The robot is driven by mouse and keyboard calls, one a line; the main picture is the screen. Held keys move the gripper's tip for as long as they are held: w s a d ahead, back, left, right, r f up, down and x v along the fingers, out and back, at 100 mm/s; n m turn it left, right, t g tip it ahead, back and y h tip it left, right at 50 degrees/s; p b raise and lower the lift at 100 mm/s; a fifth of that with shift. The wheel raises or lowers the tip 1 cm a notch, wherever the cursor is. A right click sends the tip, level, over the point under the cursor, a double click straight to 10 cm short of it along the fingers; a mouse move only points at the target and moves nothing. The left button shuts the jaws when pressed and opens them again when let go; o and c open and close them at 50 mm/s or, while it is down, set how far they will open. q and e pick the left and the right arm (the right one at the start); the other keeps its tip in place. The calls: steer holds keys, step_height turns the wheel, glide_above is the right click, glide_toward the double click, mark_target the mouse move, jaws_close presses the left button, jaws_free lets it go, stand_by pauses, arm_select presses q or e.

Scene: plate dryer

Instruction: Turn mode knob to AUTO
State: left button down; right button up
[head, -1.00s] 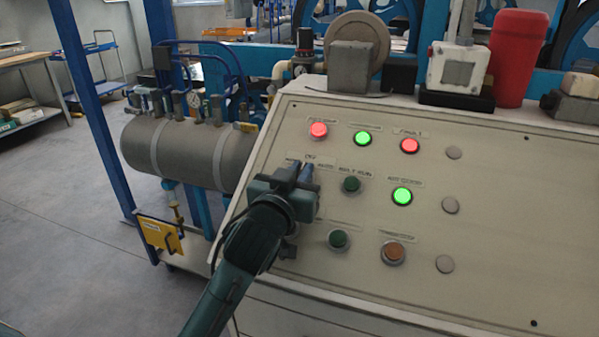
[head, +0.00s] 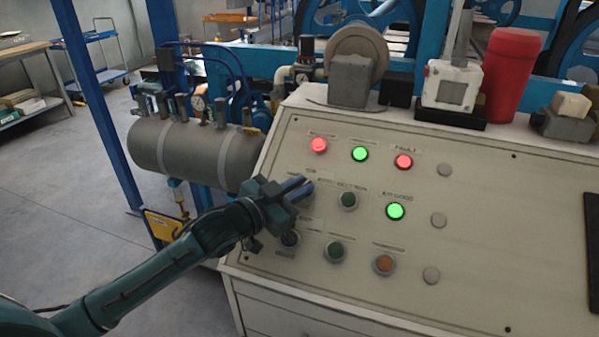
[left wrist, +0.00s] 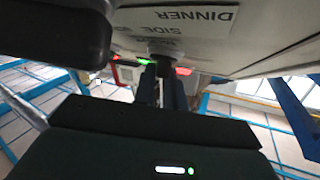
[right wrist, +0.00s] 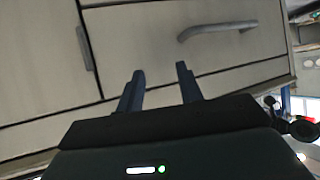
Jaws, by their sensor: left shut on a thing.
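My left gripper (head: 304,188) is at the left side of the sloping cream control panel (head: 480,185), in the second row of controls. Its fingers are shut on a dark knob there, which they and the gripper body mostly hide in the head view. In the left wrist view, part of the dark knob (left wrist: 164,49) shows between the fingertips (left wrist: 161,75), against the panel. I cannot read the knob's setting. My right gripper (right wrist: 160,80) shows only in its wrist view, open and empty in front of cream drawers (right wrist: 150,35).
A dark lower knob (head: 290,238) sits just below my left gripper. A grey tank (head: 190,150) stands left of the panel. A drawer handle (right wrist: 215,30) faces my right gripper.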

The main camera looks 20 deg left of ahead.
arm_select(q)
steer(key=shift+a+r+m+g+h+p, duration=0.15)
steer(key=shift+r+m+g+h+p, duration=0.1)
steer(key=shift+m+g+h+p, duration=0.45)
steer(key=shift+w+m+g+h+p, duration=0.1)
steer(key=shift+m+g+h+p, duration=0.35)
steer(key=shift+m, duration=0.35)
arm_select(e)
steer(key=shift+d+r+m+h, duration=0.2)
steer(key=shift+d+m+h, duration=0.1)
steer(key=shift+d, duration=0.5)
arm_select(q)
steer(key=shift+m+g+h+p, duration=0.25)
steer(key=shift+m+p, duration=0.15)
steer(key=shift+f, duration=0.1)
arm_select(e)
steer(key=shift+d, duration=0.25)
steer(key=shift+s+f+g, duration=0.1)
steer(key=shift+f+g, duration=0.1)
steer(key=shift+g, duration=0.1)
steer(key=shift+a, duration=0.1)
arm_select(q)
steer(key=c, duration=1.4)
jaws_free()
steer(key=shift+c, duration=0.2)
steer(key=shift+f, duration=0.1)
arm_select(e)
steer(key=shift+s+r, duration=0.1)
steer(key=shift+s, duration=0.05)
